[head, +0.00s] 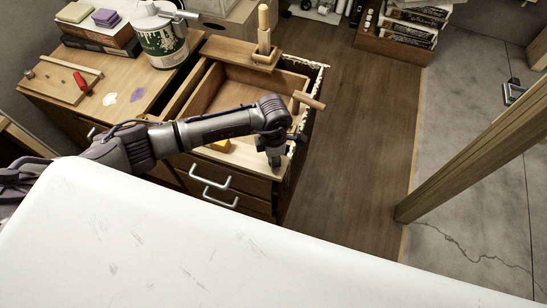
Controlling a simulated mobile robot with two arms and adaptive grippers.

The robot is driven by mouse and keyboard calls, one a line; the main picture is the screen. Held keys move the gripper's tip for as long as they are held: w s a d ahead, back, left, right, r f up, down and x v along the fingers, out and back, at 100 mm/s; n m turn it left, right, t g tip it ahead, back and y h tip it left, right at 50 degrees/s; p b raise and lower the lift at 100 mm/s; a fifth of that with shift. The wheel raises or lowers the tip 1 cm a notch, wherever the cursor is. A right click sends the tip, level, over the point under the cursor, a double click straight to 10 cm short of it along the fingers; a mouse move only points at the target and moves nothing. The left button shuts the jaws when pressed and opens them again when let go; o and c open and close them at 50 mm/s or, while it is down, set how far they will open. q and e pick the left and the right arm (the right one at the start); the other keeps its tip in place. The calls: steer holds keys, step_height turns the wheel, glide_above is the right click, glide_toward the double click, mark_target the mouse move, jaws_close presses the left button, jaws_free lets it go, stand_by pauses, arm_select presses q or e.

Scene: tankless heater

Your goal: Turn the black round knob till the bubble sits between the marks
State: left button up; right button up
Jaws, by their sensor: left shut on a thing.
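My left gripper (275,162) points down at the front right corner of the wooden cabinet (245,155). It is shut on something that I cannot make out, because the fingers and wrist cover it. The black round knob does not show clearly; it may be hidden at the fingertips. I cannot make out the bubble or its marks from here. A small yellow piece (223,145) shows just below my left forearm, partly hidden by it. My right gripper is not in view.
A paint can (160,45) and a board with a red-handled tool (81,82) stand on the left bench. A wooden clamp-like piece (264,45) rises behind the open drawer. A white scuffed surface (200,250) fills the foreground. A wooden post (470,150) slants at right. Floor between is clear.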

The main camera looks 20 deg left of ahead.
arm_select(q)
steer(key=shift+f+m+b, duration=0.15)
steer(key=shift+m+b, duration=0.25)
steer(key=shift+b, duration=0.1)
steer(key=m+b, duration=0.3)
steer(key=b, duration=0.2)
steer(key=m+b, duration=0.8)
steer(key=b, duration=0.1)
steer(key=shift+w+b, duration=0.3)
steer(key=shift+w, duration=0.05)
steer(key=shift+m+b, duration=0.8)
steer(key=shift+b, duration=0.25)
steer(key=shift+r+m+b, duration=0.35)
steer(key=shift+m+b, duration=0.05)
steer(key=o, duration=1)
steer(key=shift+o, duration=0.7)
steer(key=shift+s, duration=0.1)
steer(key=shift+f, duration=0.1)
